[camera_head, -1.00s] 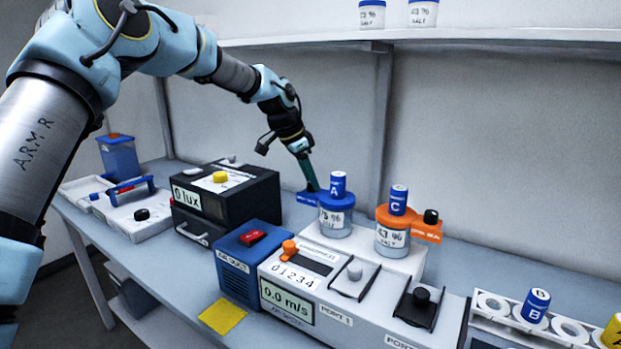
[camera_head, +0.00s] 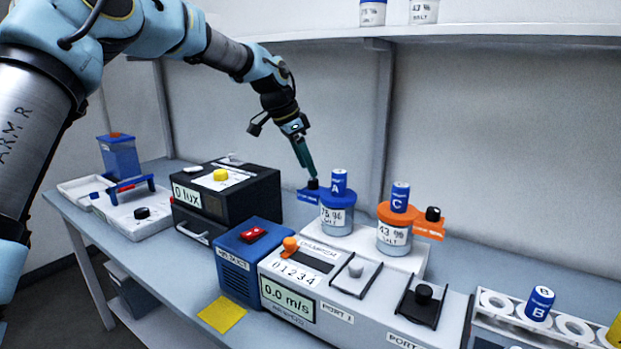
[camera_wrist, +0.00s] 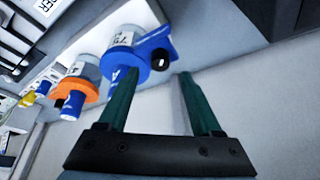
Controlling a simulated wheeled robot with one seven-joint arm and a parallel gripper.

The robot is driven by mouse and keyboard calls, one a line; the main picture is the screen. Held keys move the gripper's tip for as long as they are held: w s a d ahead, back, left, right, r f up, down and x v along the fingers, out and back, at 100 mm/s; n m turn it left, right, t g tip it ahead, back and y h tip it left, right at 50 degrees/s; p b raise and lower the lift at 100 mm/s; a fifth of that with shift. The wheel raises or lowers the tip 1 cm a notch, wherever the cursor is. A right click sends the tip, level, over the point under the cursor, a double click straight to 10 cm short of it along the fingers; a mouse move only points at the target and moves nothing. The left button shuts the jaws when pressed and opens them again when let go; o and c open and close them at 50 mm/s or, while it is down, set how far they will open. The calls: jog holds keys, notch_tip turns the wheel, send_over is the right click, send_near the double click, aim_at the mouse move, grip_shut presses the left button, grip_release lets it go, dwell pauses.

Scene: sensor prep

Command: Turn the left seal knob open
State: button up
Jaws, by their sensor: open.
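The left jar (camera_head: 337,212) has a blue lid, and a blue cylinder marked A (camera_head: 338,183) stands on it. A blue tab (camera_head: 309,196) juts from the lid's left side and carries the small black left seal knob (camera_head: 313,184). The knob also shows in the wrist view (camera_wrist: 160,61), just beyond the fingertips. My gripper (camera_head: 309,171) points down just above the knob, its green fingers open. In the wrist view the fingers (camera_wrist: 157,74) stand apart with nothing between them. I cannot tell how far the knob is turned.
An orange-lidded jar (camera_head: 393,235) with cylinder C (camera_head: 400,197) and its own black knob (camera_head: 432,214) stands to the right. Both jars sit on a white block behind the meter box (camera_head: 330,300). A black lux box (camera_head: 225,200) stands left. The wall is close behind.

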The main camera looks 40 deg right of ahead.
jog(key=b+v, duration=0.1)
jog(key=v, duration=0.5)
jog(key=shift+r, duration=0.35)
jog(key=shift+a, duration=0.1)
jog(key=w+a+f+n+t+y, duration=0.1)
jog(key=w+a+f+n, duration=0.2)
jog(key=a, duration=0.6)
jog(key=w+a+f+n+t+y, duration=0.1)
jog(key=w+a+f+n, duration=0.2)
jog(key=a, duration=0.6)
jog(key=w+a+f+n+y, duration=0.15)
jog(key=a+f+n, duration=0.25)
jog(key=a, duration=0.5)
jog(key=s+a+f+n, duration=0.2)
jog(key=s+a+n, duration=0.1)
jog(key=a, duration=0.6)
jog(key=s+a+f+n, duration=0.3)
jog(key=s+a+n, duration=0.1)
jog(key=a, duration=0.5)
jog(key=s+a+f+n, duration=0.2)
jog(key=s+a+n, duration=0.2)
jog(key=a, duration=0.5)
jog(key=shift+s+a+f+t+y, duration=0.15)
jog(key=shift+a+f+t+y, duration=0.05)
jog(key=shift+f+t+y, duration=0.2)
